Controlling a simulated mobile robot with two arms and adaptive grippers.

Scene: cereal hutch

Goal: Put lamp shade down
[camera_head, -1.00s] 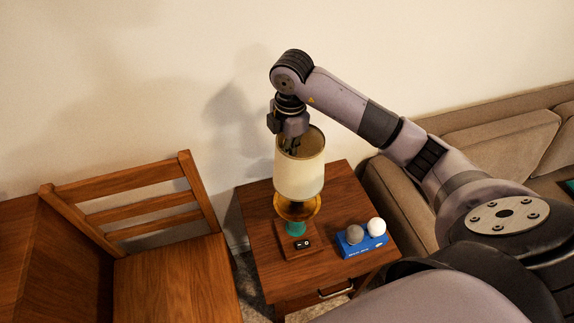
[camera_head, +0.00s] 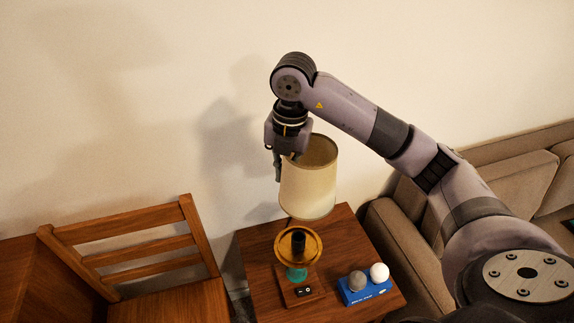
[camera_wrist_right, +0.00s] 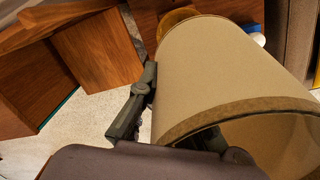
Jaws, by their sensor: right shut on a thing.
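The cream lamp shade (camera_head: 309,190) hangs upright in the air above the back of the side table. My right gripper (camera_head: 287,163) is shut on the left side of its upper rim. The shade fills much of the right wrist view (camera_wrist_right: 225,75), with one finger (camera_wrist_right: 132,105) outside its wall. The lamp base (camera_head: 298,246) stands on the side table, with a round gold tray, a dark socket in its middle, a teal stem and a wooden foot. The shade is apart from the base, above and behind it in the picture. My left gripper is not in view.
The wooden side table (camera_head: 262,250) has free top at the back and left. A blue box (camera_head: 364,290) with a grey ball (camera_head: 357,280) and a white ball (camera_head: 379,272) is at its right. A wooden chair (camera_head: 130,240) stands left, a sofa (camera_head: 405,235) right.

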